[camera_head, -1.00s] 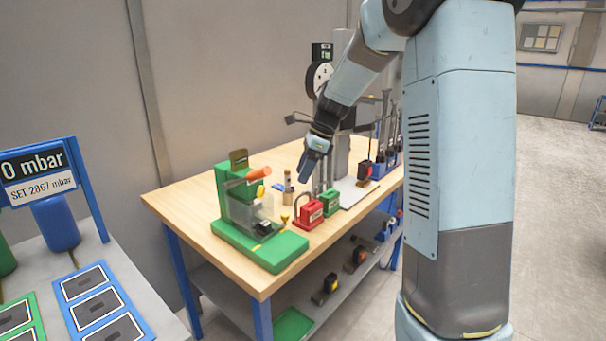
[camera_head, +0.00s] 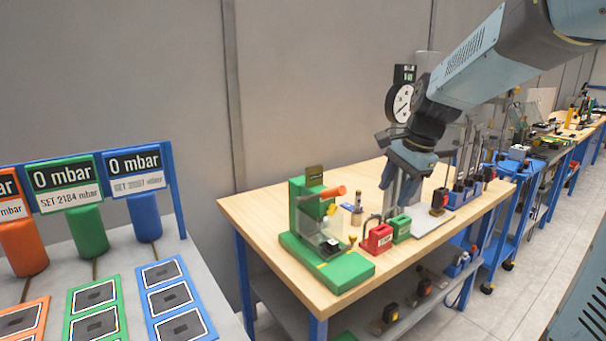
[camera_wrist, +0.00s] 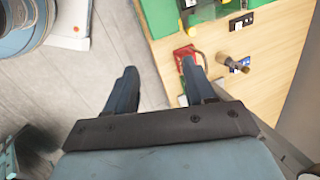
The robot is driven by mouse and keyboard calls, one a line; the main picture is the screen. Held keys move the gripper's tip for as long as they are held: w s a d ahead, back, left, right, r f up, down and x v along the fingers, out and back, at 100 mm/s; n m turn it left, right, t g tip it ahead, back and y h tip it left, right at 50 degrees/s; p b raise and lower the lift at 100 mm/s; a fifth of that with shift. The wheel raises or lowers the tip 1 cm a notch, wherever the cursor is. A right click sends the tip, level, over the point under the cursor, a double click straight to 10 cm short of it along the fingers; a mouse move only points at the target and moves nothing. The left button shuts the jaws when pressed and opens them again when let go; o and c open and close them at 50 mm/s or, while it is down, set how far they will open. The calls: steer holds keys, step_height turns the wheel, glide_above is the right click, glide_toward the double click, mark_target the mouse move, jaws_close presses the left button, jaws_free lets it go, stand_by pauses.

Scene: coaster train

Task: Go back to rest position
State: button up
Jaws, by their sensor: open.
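My gripper (camera_wrist: 156,78) shows in the wrist view with its two dark fingers spread apart and nothing between them. It hangs above the front edge of the wooden workbench (camera_wrist: 230,45), with grey floor under one finger. In the head view my gripper (camera_head: 392,185) is above the bench, behind the red padlock (camera_head: 377,238) and the green padlock (camera_head: 400,228). One finger partly covers the red padlock (camera_wrist: 183,56) in the wrist view.
A green fixture (camera_head: 340,272) with an orange handle stands at the bench's left end. A dial gauge (camera_head: 401,103) on a stand rises close behind my arm. A grey table (camera_head: 215,290) with pressure displays is at left. Open floor lies at right.

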steer(key=s+d+n+t+h, duration=0.2)
steer(key=s+n, duration=1)
steer(key=s, duration=0.7)
steer(key=shift+s+d+r+t, duration=0.25)
steer(key=shift+s+r+t, duration=0.1)
steer(key=shift+t, duration=0.25)
